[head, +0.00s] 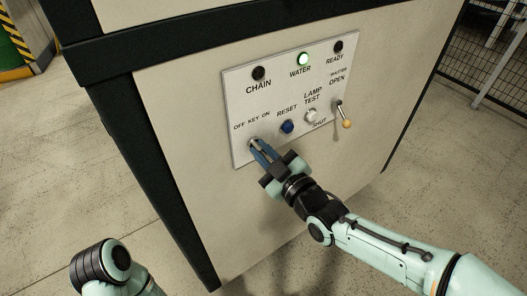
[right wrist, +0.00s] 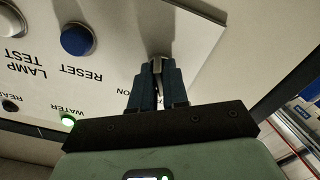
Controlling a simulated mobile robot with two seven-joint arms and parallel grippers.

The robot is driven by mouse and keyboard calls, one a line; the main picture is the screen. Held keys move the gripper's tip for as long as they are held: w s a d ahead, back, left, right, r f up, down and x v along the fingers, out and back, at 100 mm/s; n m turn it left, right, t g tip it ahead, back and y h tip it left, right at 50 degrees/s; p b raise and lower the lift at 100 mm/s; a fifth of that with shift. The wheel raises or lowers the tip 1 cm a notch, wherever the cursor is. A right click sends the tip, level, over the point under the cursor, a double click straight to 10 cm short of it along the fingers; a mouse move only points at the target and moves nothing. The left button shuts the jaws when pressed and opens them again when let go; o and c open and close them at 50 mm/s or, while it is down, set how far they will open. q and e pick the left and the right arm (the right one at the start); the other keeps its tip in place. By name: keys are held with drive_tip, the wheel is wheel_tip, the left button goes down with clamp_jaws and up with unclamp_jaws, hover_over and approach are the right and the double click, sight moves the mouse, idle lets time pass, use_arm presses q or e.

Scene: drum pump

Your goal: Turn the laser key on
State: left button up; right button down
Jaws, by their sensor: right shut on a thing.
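The laser key switch (head: 252,142) sits at the lower left of the white control panel (head: 240,96), under the words OFF KEY ON. My right gripper (head: 261,151) is at the switch, its blue fingers shut on the key. In the right wrist view the metal key (right wrist: 157,68) shows between the two fingertips (right wrist: 157,76). The fingers hide much of it, so I cannot tell which way it points. The green WATER lamp (head: 303,59) is lit; the CHAIN lamp (head: 258,73) and READY lamp (head: 338,46) are dark. My left gripper is not in view.
The panel is on a beige cabinet (head: 170,110) with dark edges. A mesh fence stands at the right.

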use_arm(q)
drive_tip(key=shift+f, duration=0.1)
